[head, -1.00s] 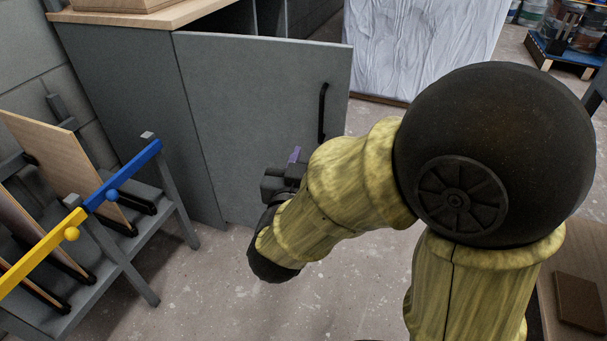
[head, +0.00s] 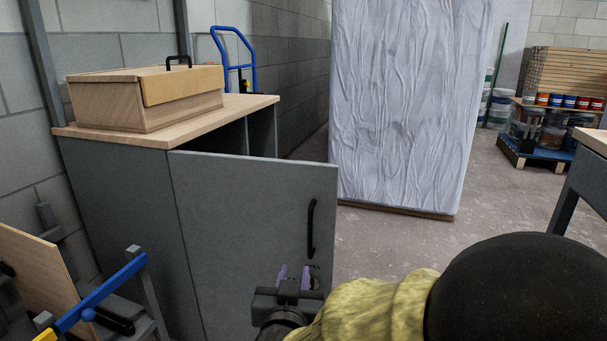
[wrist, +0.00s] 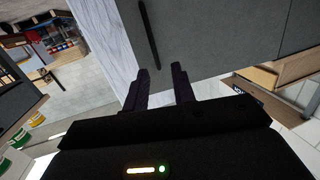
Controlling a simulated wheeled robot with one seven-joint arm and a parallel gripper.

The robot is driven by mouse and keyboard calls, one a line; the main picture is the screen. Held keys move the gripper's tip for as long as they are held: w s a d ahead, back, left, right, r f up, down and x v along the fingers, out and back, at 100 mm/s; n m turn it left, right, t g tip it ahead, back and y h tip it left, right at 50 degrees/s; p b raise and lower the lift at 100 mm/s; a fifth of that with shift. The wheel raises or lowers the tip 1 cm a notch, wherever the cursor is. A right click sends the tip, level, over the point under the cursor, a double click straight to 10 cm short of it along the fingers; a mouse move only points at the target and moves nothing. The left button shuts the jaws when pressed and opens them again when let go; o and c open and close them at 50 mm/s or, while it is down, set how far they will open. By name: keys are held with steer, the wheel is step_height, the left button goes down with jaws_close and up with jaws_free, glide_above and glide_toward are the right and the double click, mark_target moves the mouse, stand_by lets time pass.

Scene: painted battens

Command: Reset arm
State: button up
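My gripper (head: 294,272) is at the lower middle of the head view, in front of the lower part of the grey cabinet door (head: 245,235). Its two purple fingertips point up and stand apart with nothing between them. In the wrist view my gripper (wrist: 164,72) also shows two dark fingers with a gap and no object. The door and its black bar handle (wrist: 149,35) lie beyond the fingers. In the head view the handle (head: 311,228) is above and slightly right of the fingertips, apart from them. The door stands ajar.
A wooden box (head: 145,98) sits on the cabinet's wooden top (head: 255,104). A rack with a blue and yellow rail (head: 105,290) is at lower left. A white sheeted block (head: 400,110) stands behind the door. Floor (head: 400,240) is clear at centre right.

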steer(key=s+d+r+n+g+y+p, duration=0.1)
steer(key=s+d+g+p, duration=0.4)
steer(key=d+g+p, duration=0.3)
steer(key=s+d+r+g+p, duration=0.1)
steer(key=s+d+g+p, duration=0.45)
steer(key=d+p, duration=0.45)
step_height(320, 180, up, 37)
steer(key=p, duration=3.6)
steer(key=shift+w+a+r+g+p, duration=0.15)
steer(key=shift+w+a+g+p, duration=0.1)
steer(key=shift+a+g+p, duration=0.15)
